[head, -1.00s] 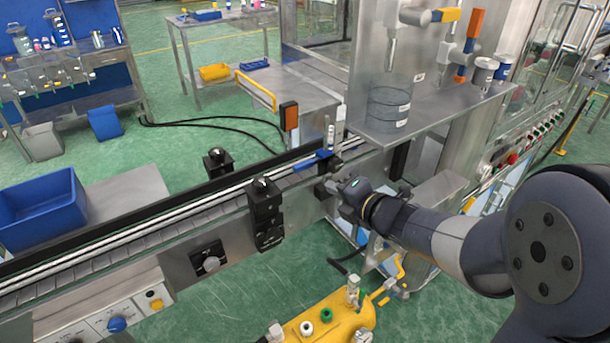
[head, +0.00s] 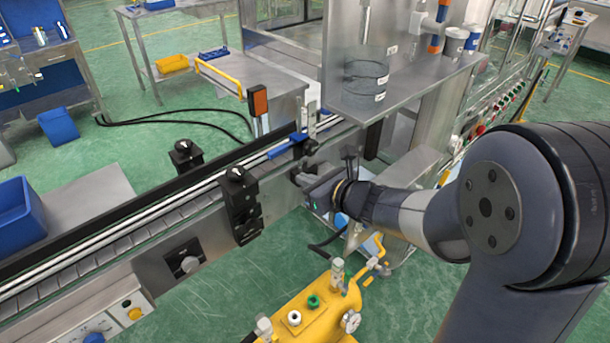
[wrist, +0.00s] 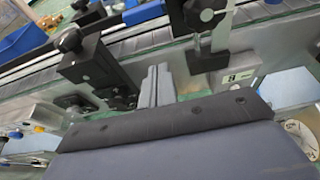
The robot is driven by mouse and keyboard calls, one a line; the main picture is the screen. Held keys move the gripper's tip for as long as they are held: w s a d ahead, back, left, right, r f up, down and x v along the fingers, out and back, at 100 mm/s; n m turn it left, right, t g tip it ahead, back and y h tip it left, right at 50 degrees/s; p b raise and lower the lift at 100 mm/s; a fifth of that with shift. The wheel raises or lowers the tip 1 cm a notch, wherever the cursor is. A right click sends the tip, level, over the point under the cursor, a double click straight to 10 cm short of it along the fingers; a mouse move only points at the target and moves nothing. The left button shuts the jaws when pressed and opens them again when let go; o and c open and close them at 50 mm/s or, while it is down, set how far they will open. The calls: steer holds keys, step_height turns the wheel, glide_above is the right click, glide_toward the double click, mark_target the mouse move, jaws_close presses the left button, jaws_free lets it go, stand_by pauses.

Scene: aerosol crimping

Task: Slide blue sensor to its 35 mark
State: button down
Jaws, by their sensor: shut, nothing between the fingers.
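A blue bar-shaped part, likely the blue sensor (head: 284,147), sits at the conveyor rail beside a black clamp (head: 304,146) in the head view. A blue part also shows at the top of the wrist view (wrist: 143,12), left of a black knob and bracket (wrist: 205,18). My gripper (head: 298,179) is in front of the conveyor's near side, below the clamp. In the wrist view its two grey fingers (wrist: 156,86) are shut and empty, apart from the blue part. Scale marks and the 35 are too small to read.
A black knobbed bracket (head: 241,200) stands on the near rail to the left, another (head: 187,157) on the far side. An orange box (head: 258,103) stands behind the rail. A steel shelf (head: 400,88) overhangs at right. A yellow tank (head: 310,318) is below.

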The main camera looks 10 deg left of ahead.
steer(key=w+a+r+p, duration=0.1)
steer(key=w+a+p, duration=0.3)
steer(key=a, duration=0.1)
steer(key=shift+w+a+r, duration=0.2)
steer(key=shift+w+r, duration=0.05)
steer(key=shift+w, duration=0.15)
stand_by(0.3)
steer(key=shift+r+b, duration=0.6)
steer(key=shift+r, duration=0.05)
steer(key=shift+f, duration=0.15)
